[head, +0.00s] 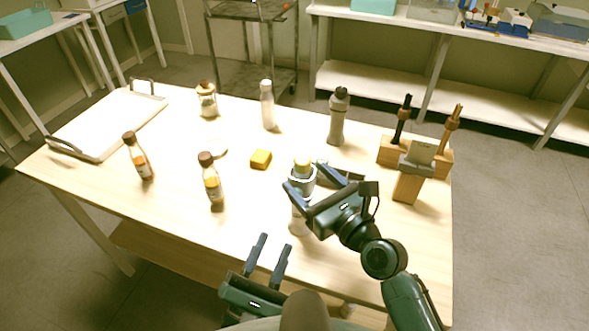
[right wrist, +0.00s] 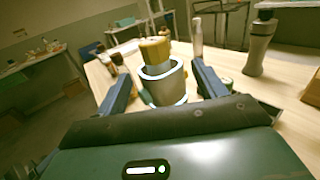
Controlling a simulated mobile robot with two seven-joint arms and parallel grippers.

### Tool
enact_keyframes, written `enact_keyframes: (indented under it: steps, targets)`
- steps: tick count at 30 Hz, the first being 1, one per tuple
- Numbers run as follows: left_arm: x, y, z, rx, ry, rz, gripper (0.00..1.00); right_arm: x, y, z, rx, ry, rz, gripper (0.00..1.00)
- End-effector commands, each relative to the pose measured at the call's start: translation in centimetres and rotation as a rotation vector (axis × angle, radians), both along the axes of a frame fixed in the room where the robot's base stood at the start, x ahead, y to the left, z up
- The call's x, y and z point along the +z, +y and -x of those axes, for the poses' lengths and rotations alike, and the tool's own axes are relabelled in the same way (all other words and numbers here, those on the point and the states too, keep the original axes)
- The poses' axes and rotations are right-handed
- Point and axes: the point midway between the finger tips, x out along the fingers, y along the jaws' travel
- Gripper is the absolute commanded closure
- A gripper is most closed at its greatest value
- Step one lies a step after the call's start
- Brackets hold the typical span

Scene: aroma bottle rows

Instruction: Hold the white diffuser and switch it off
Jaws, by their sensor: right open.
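The white diffuser (head: 298,219) stands upright near the table's front right, with a grey ringed upper part and a yellowish top. In the right wrist view it (right wrist: 164,88) is between the fingers, and its rim glows bluish white. My right gripper (head: 306,178) is open with a finger on either side of the diffuser's upper part. I see a gap on at least one side; contact is not clear. The arm hides part of the diffuser's lower body. My left gripper (head: 275,243) is open and empty at the table's front edge, left of and below the diffuser.
A grey bottle (head: 337,118) and a white bottle (head: 267,106) stand behind. Wooden stands (head: 408,184) are at right, a tray (head: 108,125) at far left. The front left tabletop is clear.

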Motion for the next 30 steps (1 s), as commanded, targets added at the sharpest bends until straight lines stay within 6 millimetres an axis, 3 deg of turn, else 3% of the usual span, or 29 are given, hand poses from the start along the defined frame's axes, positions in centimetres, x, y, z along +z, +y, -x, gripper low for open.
enact_keyframes:
  steps: [3,9,21,30]
  targets:
    - [0.0,0.0,0.0,0.0,0.0,-0.001,0.64,0.1,1.3,-1.9,0.0,-0.001,-0.002,0.3]
    - [0.0,0.0,0.0,0.0,0.0,-0.001,0.64,0.1,2.7,-3.7,0.0,0.0,-0.001,0.3]
    - [0.0,0.0,0.0,0.0,0.0,-0.001,0.64,0.0,3.2,-4.3,0.0,0.0,0.0,0.3]
    - [0.0,0.0,0.0,0.0,0.0,-0.001,0.64,0.0,3.1,-4.3,-0.001,0.001,-0.001,0.53]
